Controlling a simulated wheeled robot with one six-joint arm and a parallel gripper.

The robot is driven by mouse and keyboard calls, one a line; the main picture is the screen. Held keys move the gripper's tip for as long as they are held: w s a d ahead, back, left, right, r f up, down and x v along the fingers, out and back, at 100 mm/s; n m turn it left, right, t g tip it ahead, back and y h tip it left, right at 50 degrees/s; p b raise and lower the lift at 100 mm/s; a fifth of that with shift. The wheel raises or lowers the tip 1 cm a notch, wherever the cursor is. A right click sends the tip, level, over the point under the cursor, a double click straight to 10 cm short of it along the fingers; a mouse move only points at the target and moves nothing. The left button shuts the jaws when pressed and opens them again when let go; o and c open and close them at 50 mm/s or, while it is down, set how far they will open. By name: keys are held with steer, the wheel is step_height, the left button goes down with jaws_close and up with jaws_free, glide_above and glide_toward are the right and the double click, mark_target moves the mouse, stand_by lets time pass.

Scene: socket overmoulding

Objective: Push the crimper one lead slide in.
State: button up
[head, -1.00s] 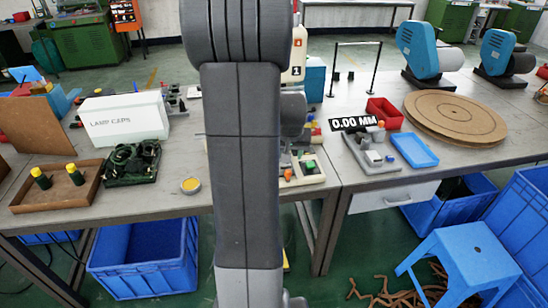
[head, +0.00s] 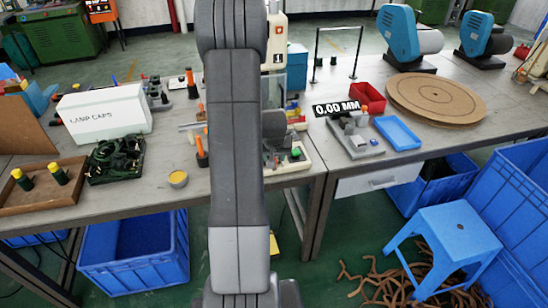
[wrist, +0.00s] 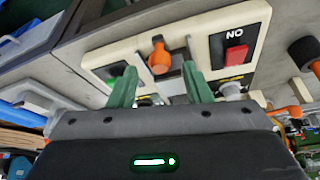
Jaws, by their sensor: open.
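A cream machine base with an orange knob (wrist: 158,58) fills the middle of the wrist view. The knob stands in a dark slot between a green button (wrist: 112,82) and a red button (wrist: 236,55) under the letters NO. I take this for the crimper and its lead slide, but cannot be sure. My gripper (wrist: 159,66) is open, its two green fingers apart on either side of the knob in the picture. Contact cannot be told. In the head view, the cream machine (head: 296,166) with a number 1 plate (head: 278,58) is partly hidden by my arm, which also hides my gripper.
A grey gauge fixture (head: 357,140), blue tray (head: 398,132) and red bin (head: 369,98) stand right of the machine. A blue stool (head: 445,235) stands on the floor at right.

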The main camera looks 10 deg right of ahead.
steer(key=shift+x, duration=1.05)
steer(key=shift+c, duration=0.3)
steer(key=shift+r, duration=0.1)
jaws_close()
steer(key=w+b, duration=0.3)
steer(key=w, duration=0.7)
steer(key=shift+w+a, duration=0.1)
steer(key=shift+a, duration=0.1)
steer(key=shift+w, duration=0.15)
steer(key=shift+r, duration=0.1)
steer(key=shift+o, duration=0.3)
jaws_free()
